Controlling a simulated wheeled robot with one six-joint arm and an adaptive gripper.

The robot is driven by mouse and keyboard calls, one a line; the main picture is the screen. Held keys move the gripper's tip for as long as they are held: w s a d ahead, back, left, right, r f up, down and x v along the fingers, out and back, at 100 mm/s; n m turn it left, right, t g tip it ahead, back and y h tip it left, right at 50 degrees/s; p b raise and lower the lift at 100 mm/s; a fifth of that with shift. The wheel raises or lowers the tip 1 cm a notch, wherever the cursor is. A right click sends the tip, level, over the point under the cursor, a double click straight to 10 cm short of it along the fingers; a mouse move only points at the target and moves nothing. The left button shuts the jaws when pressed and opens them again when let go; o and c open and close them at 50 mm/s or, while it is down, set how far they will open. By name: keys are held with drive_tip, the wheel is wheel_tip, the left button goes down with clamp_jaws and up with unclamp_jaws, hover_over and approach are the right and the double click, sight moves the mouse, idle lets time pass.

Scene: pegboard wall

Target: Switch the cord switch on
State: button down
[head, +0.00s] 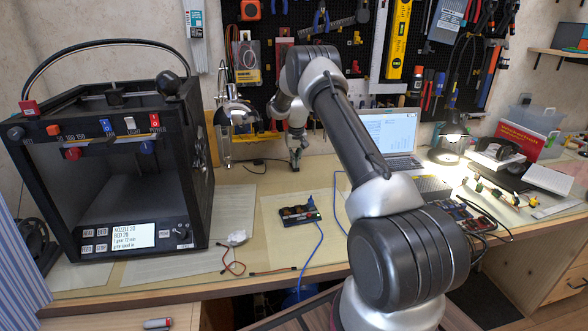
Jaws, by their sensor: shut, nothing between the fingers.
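My gripper (295,163) points down at the back of the desk, left of the laptop. Its fingers are together and empty, with the tips close to the desk top. A thin dark cord with a small dark piece, probably the cord switch (259,163), lies on the desk just left of my gripper. It is too small to tell its on or off position. The cord runs toward the gripper, and I cannot tell whether the fingertips touch it.
A black 3D printer (110,170) fills the left of the desk. A metal desk lamp (236,112) stands left of my gripper. A pegboard with tools rises behind.

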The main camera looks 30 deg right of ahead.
drive_tip(key=shift+r, duration=3.4)
drive_tip(key=shift+g, duration=0.6)
drive_tip(key=s+f, duration=0.1)
drive_tip(key=s, duration=0.1)
drive_tip(key=s+f, duration=0.2)
drive_tip(key=shift+a+f, duration=0.2)
drive_tip(key=shift+a, duration=0.2)
drive_tip(key=s, duration=0.3)
drive_tip(key=shift+s+a+g, duration=0.2)
drive_tip(key=shift+a+g, duration=0.1)
drive_tip(key=shift+g, duration=0.1)
drive_tip(key=s+a+r+n+t, duration=0.1)
drive_tip(key=s+a+r, duration=0.3)
drive_tip(key=s+r, duration=0.5)
drive_tip(key=s+a+r+n+t, duration=0.1)
drive_tip(key=s+a+r, duration=0.3)
drive_tip(key=s, duration=1.7)
drive_tip(key=s+a+r+n+t, duration=0.1)
drive_tip(key=s+a+r, duration=0.3)
drive_tip(key=s+r, duration=1)
drive_tip(key=shift+s+r+t, duration=0.35)
drive_tip(key=shift+s+t, duration=0.1)
drive_tip(key=shift+t, duration=0.35)
